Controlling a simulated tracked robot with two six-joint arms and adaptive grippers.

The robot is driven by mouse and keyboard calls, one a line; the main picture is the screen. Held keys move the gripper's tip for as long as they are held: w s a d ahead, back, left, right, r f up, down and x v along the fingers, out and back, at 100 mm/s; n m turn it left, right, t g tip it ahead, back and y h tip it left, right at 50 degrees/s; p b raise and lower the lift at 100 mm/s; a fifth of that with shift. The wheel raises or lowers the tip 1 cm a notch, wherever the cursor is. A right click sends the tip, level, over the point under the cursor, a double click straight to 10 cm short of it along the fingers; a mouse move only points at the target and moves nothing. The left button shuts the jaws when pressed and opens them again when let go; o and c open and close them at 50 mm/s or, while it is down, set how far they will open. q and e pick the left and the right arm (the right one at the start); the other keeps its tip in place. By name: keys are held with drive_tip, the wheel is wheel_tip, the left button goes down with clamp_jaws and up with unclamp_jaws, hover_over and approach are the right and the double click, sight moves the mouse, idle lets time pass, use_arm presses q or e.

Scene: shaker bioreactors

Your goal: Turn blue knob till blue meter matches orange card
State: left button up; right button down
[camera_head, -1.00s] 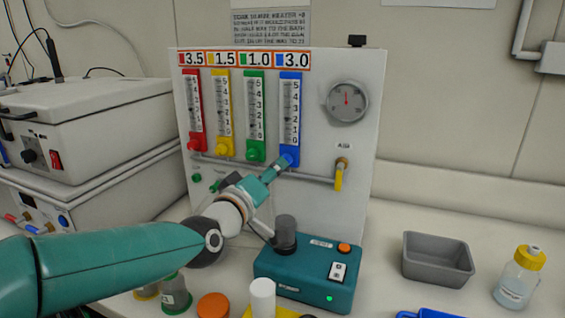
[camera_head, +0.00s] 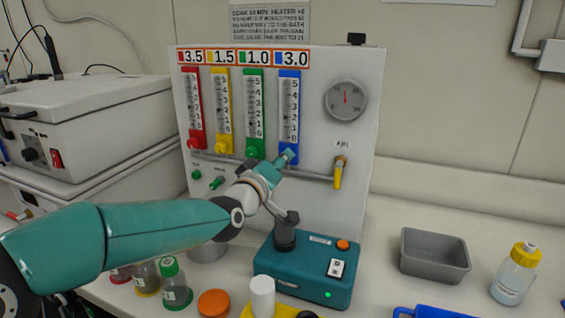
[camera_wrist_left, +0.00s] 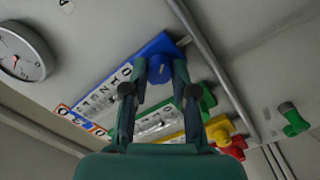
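The blue meter (camera_head: 289,105) is the rightmost of several coloured meters on a white panel. Above it, an orange-bordered card (camera_head: 293,58) has a blue square and reads 3.0. The meter's indicator is too small to read. My left gripper (camera_head: 288,157) is at the foot of the blue meter and covers the knob there. In the left wrist view, the blue knob (camera_wrist_left: 160,68) sits between the two fingertips of my left gripper (camera_wrist_left: 160,72), which appear to touch it on both sides. My right gripper is not in view.
A yellow-handled valve (camera_head: 339,172) and a round gauge (camera_head: 346,99) are right of the meter. The green knob (camera_wrist_left: 207,98) is close beside my left gripper. A teal device (camera_head: 305,272) stands below my arm, with a grey tray (camera_head: 436,256) and yellow-capped bottle (camera_head: 515,274) to the right.

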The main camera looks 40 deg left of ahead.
use_arm(q)
drive_tip(key=shift+f, duration=0.1)
clamp_jaws()
drive_tip(key=shift+m, duration=0.4)
drive_tip(key=shift+d+m+g+p, duration=0.1)
drive_tip(key=shift+m+g+p, duration=0.3)
drive_tip(key=shift+m+p, duration=3.9)
drive_tip(key=m+b, duration=0.4)
drive_tip(key=shift+m, duration=0.3)
